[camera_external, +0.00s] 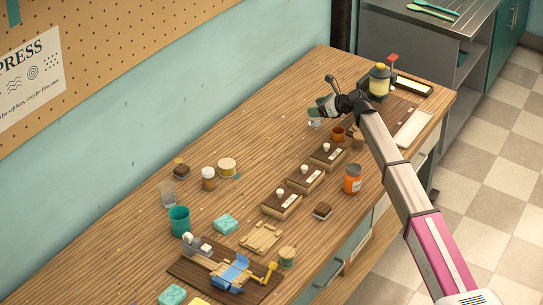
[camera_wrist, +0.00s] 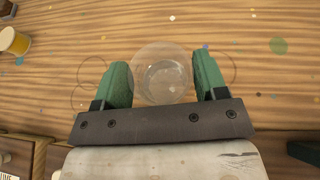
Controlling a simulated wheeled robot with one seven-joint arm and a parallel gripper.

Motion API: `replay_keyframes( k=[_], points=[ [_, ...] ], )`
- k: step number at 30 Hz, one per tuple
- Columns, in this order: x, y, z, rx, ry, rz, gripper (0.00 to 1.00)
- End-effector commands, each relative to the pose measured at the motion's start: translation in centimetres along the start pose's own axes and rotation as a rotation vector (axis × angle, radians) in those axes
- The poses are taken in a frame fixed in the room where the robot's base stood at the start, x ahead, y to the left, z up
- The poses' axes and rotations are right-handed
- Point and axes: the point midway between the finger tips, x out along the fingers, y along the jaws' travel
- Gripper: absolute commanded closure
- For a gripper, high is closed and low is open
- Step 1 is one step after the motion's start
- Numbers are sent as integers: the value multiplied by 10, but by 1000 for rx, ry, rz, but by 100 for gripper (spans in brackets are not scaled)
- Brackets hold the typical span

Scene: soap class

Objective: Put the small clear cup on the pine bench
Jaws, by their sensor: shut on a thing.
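My gripper (camera_external: 320,110) is over the far part of the pine bench (camera_external: 170,240). In the wrist view its two green fingers (camera_wrist: 163,82) are shut on the small clear cup (camera_wrist: 160,62), one finger on each side. The cup also shows just below the fingertips in the external view (camera_external: 314,123). It looks upright and close to the bench top. I cannot tell whether its base touches the wood.
Small wooden trays with white pieces (camera_external: 305,178), an orange jar (camera_external: 352,179) and a brown cup (camera_external: 338,134) stand to the near side of my gripper. A yellow-topped jar (camera_external: 379,82) stands behind. A taller clear glass (camera_external: 168,192) is far left. Bare wood lies left of the gripper.

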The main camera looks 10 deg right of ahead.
Motion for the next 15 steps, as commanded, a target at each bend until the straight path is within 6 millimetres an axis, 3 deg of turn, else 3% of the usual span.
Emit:
replay_keyframes(
  k=[6, 15],
  points=[
    [11, 0, -23, 0, -1, 0, 60],
    [12, 0, -24, 0, -1, 0, 60]
  ],
)
